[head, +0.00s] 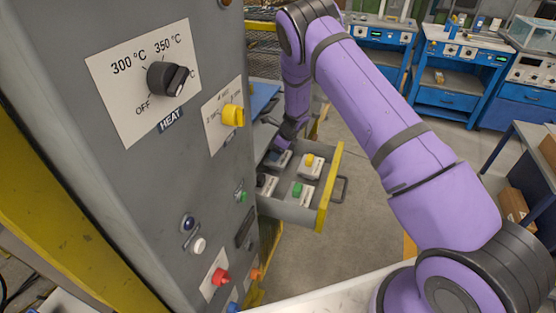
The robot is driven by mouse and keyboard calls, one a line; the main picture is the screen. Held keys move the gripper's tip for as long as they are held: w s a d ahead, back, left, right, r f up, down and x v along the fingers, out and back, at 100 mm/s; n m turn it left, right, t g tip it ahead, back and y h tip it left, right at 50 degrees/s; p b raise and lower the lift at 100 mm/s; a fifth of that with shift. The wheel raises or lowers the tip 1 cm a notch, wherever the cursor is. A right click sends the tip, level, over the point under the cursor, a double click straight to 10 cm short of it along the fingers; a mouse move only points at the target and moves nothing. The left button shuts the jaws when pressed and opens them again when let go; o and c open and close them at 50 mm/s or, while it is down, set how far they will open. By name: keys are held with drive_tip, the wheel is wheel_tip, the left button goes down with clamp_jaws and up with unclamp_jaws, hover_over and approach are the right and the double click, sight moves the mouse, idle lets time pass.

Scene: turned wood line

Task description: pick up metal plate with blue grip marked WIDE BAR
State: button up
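An open grey drawer (297,213) with a yellow front edge sticks out of the machine cabinet and holds several metal plates with coloured grips. A plate with a dark, bluish grip (283,158) lies at the back left of the drawer, partly hidden by my gripper. Its marking is too small to read. My gripper (284,146) points down over the back of the drawer, at or just above this plate. Its fingertips are small and dark, so I cannot tell whether it is open, shut or touching the plate.
A yellow-grip plate (312,167), a green-grip plate (303,193) and a black-grip plate (266,184) lie close by in the drawer. The tall grey cabinet (135,170) with knobs stands left. Open floor (350,235) lies right of the drawer; blue workbenches (450,75) stand behind.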

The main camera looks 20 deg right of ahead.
clamp_jaws()
